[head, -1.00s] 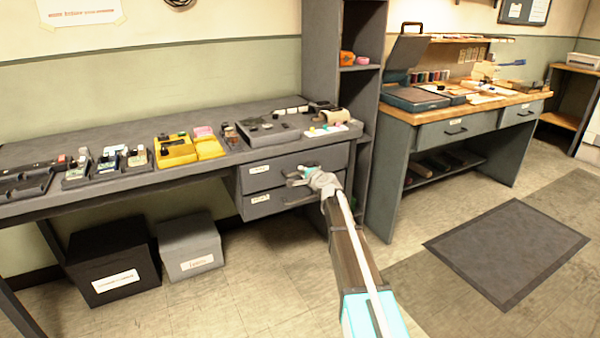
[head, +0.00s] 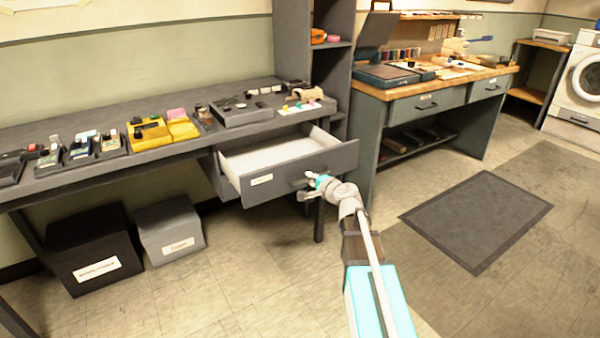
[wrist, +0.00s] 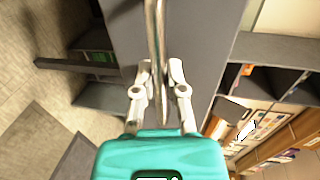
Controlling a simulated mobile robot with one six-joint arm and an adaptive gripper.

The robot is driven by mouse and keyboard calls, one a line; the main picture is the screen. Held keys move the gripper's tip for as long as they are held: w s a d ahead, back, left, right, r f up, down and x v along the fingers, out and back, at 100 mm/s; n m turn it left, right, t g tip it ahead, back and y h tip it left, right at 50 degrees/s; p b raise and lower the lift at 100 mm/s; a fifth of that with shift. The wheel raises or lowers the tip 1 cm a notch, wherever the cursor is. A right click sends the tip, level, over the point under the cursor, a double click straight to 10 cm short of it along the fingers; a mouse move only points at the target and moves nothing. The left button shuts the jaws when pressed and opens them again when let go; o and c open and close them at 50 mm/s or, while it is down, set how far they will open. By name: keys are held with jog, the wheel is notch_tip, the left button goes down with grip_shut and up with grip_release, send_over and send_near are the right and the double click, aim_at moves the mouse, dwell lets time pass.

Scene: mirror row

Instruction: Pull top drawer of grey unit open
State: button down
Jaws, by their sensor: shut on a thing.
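The top drawer (head: 262,186) of the grey unit stands pulled well out under the grey bench, and its pale inside (head: 280,153) shows and looks empty. A white label is on the left of its front. My gripper (head: 313,186) is at the drawer front, shut on the dark bar handle (head: 300,183). In the wrist view, the two fingers of my gripper (wrist: 160,75) close on the handle bar (wrist: 156,40), with the grey drawer front behind.
The grey bench (head: 60,185) carries several small devices and yellow bins. A black box (head: 88,250) and a grey box (head: 168,230) stand on the floor below. A tall grey shelf (head: 300,40) is behind. A dark mat (head: 478,220) lies on open floor at right.

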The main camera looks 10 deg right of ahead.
jog(key=shift+f+v, duration=0.2)
jog(key=shift+v, duration=0.85)
jog(key=c, duration=0.7)
grip_release()
jog(key=shift+s, duration=0.1)
